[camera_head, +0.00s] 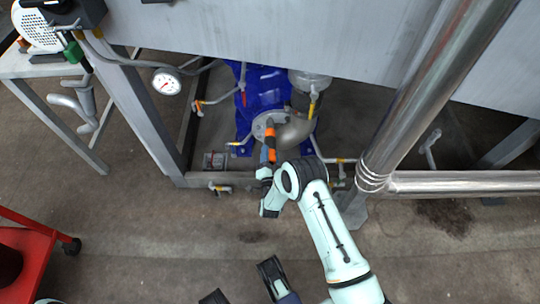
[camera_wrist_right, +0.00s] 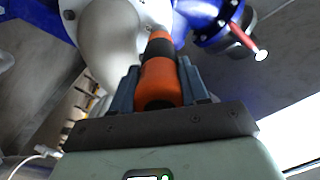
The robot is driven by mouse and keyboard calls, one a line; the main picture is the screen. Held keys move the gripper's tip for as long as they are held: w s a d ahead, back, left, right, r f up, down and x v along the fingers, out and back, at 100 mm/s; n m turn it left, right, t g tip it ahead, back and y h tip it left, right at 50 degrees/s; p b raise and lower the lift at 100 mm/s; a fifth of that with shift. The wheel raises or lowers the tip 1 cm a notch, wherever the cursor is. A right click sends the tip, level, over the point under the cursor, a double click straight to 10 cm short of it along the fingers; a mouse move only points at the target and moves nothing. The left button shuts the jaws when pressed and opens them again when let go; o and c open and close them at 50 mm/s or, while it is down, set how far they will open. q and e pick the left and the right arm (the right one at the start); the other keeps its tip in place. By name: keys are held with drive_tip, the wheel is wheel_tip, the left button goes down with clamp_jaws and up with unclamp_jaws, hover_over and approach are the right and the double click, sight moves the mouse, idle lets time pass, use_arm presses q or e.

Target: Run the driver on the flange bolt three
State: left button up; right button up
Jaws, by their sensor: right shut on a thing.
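An orange and black driver (camera_head: 269,148) is held in my right gripper (camera_head: 266,168) and points away from me at the grey pipe flange (camera_head: 260,127) on the blue pump (camera_head: 262,90). In the right wrist view the driver (camera_wrist_right: 160,78) sits between the two fingers of the shut gripper (camera_wrist_right: 160,85). Its far end is close to the flange; contact is unclear. Bolt three cannot be picked out. My left gripper (camera_head: 243,284) shows partly at the bottom edge, its dark fingers apart and nothing seen between them.
A curved grey pipe (camera_head: 296,132) joins the flange. A steel frame leg (camera_head: 140,110) stands left and a thick shiny pipe (camera_head: 425,85) right. A pressure gauge (camera_head: 166,82) hangs left of the pump. A red cart (camera_head: 35,245) stands lower left. The floor between is clear.

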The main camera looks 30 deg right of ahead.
drive_tip(key=shift+w+d+r+b, duration=0.25)
drive_tip(key=shift+w+d+b, duration=0.25)
drive_tip(key=shift+w, duration=0.3)
idle(1.2)
drive_tip(key=shift+s+a+f, duration=0.1)
drive_tip(key=shift+s+a, duration=0.05)
drive_tip(key=shift+s, duration=0.05)
idle(1.0)
drive_tip(key=shift+s+a+p, duration=0.1)
drive_tip(key=shift+s+p, duration=0.1)
drive_tip(key=shift+p, duration=0.2)
drive_tip(key=shift+p+v, duration=0.75)
drive_tip(key=shift+v, duration=0.6)
